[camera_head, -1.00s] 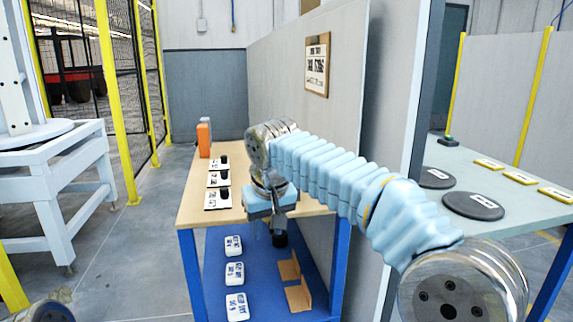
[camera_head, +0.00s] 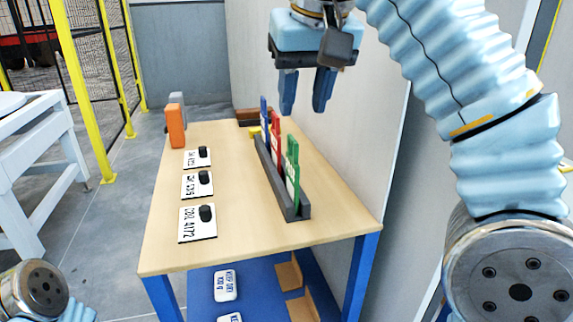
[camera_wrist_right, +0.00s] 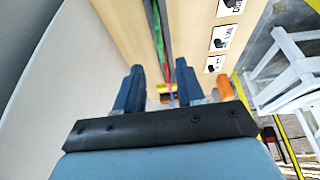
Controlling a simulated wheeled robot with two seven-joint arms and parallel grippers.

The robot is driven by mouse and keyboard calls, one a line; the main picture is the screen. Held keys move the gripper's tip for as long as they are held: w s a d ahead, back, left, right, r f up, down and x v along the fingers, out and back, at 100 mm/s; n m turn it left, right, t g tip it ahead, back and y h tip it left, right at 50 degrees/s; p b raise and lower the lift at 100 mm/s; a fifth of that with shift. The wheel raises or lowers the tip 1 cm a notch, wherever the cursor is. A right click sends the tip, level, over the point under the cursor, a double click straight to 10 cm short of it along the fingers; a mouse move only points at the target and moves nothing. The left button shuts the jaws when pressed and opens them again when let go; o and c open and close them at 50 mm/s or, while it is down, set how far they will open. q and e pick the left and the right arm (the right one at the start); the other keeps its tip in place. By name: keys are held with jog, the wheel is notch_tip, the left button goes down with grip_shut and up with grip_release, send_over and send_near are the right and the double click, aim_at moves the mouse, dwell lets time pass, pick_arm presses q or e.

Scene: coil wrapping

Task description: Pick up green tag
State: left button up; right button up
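The green tag (camera_head: 292,170) stands upright at the near end of a dark rack (camera_head: 291,208) on the wooden table, with a red tag (camera_head: 275,137) and a blue tag (camera_head: 264,115) behind it. My right gripper (camera_head: 305,108) is open and empty, raised above the table to the right of the tags and apart from them. In the right wrist view, the open fingers (camera_wrist_right: 158,90) point towards the table, and the green tag (camera_wrist_right: 163,25) shows edge-on beyond them. My left gripper is not in view; only part of my left arm shows at the lower left.
Several labelled white cards with black knobs, among them the nearest (camera_head: 197,224), lie on the table's left. An orange block (camera_head: 175,125) stands at the back left. A partition wall (camera_head: 350,120) runs along the right side. White boxes (camera_head: 226,285) sit on the blue lower shelf.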

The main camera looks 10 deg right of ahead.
aim_at(296, 142)
jog(key=x, duration=0.7)
jog(key=shift+w+f, duration=0.2)
jog(key=shift+f, duration=0.15)
jog(key=b+x, duration=0.1)
jog(key=x, duration=0.4)
jog(key=shift+w+f+b, duration=0.15)
jog(key=shift+f+b, duration=0.2)
jog(key=shift+f, duration=0.05)
grip_shut()
